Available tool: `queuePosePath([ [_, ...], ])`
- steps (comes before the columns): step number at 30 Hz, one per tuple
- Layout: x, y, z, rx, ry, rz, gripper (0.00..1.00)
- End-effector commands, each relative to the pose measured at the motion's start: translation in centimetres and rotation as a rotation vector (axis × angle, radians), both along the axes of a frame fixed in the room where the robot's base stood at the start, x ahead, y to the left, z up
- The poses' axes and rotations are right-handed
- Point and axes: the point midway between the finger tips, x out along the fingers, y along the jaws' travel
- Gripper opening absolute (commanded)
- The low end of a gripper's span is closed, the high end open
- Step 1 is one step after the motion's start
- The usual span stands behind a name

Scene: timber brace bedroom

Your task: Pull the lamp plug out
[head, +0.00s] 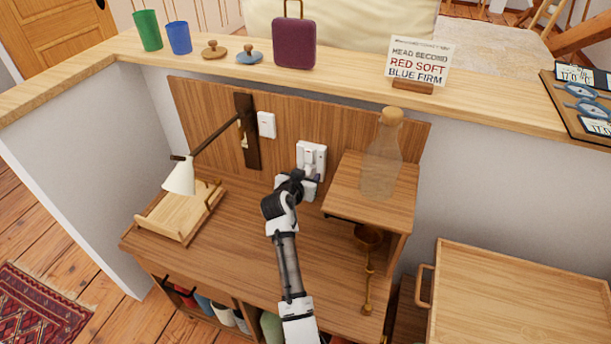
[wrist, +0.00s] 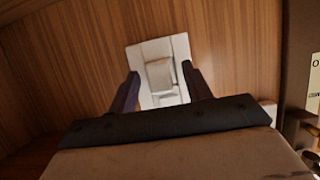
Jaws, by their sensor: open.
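The lamp plug (wrist: 160,75) is a pale block in the white wall socket (wrist: 178,47), in the middle of the wrist view. In the head view the white socket (head: 312,150) is on the wooden back panel, and my gripper partly hides its lower part. My gripper (head: 305,180) is in front of the socket. In the wrist view my gripper's (wrist: 161,84) dark fingers are open, one on each side of the plug, with visible gaps. The lamp (head: 180,176) has a white shade and a dark arm, and is mounted on the panel at the left.
A white switch (head: 266,124) is left of the socket. A raised wooden shelf (head: 345,191) with a glass bottle (head: 382,155) stands close to its right. A wooden tray (head: 170,218) lies on the desk (head: 225,258) at left. Bare desk surface lies between tray and arm.

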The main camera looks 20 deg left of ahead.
Motion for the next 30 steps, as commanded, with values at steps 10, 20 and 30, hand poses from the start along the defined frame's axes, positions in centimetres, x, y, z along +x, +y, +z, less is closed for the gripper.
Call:
queuePosePath([
  [10, -0.01, -0.01, 0.02, 0.000, 0.000, 0.000, 0.28],
  [20, -0.02, 0.00, 0.02, 0.000, 0.000, 0.000, 0.09],
  [30, -0.05, 0.00, 0.02, 0.000, 0.000, 0.000, 0.00],
])
